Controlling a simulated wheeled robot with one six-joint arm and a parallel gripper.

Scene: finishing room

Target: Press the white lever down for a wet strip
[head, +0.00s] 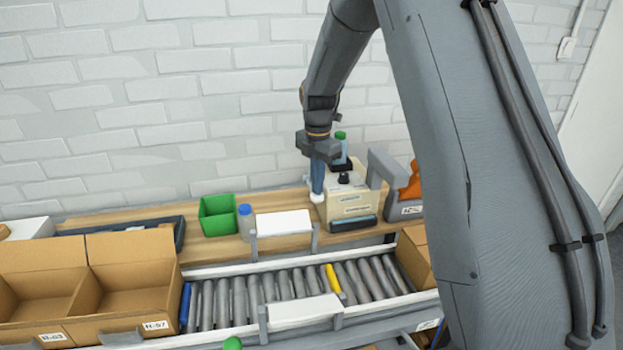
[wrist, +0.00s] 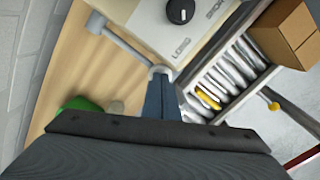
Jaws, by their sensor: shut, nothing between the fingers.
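The tape dispenser (head: 346,202) is a cream box with a black knob on top, on the wooden bench by the brick wall. Its top and black knob also show in the wrist view (wrist: 180,12). The lever (wrist: 122,44) is a pale grey rod along the box's side, ending in a white knob (wrist: 160,71). The white knob (head: 317,197) also shows in the head view, at the box's left side. My gripper (head: 318,188) points down with its blue fingers shut and empty. In the wrist view my fingertips (wrist: 161,84) are at the white knob; I cannot tell whether they touch it.
A roller conveyor (head: 240,298) with one yellow roller runs in front of the bench. A green bin (head: 217,214) and a small blue-capped bottle (head: 245,220) stand left of the dispenser. A grey device (head: 402,208) stands close on its right. Open cardboard boxes (head: 130,268) are at the left.

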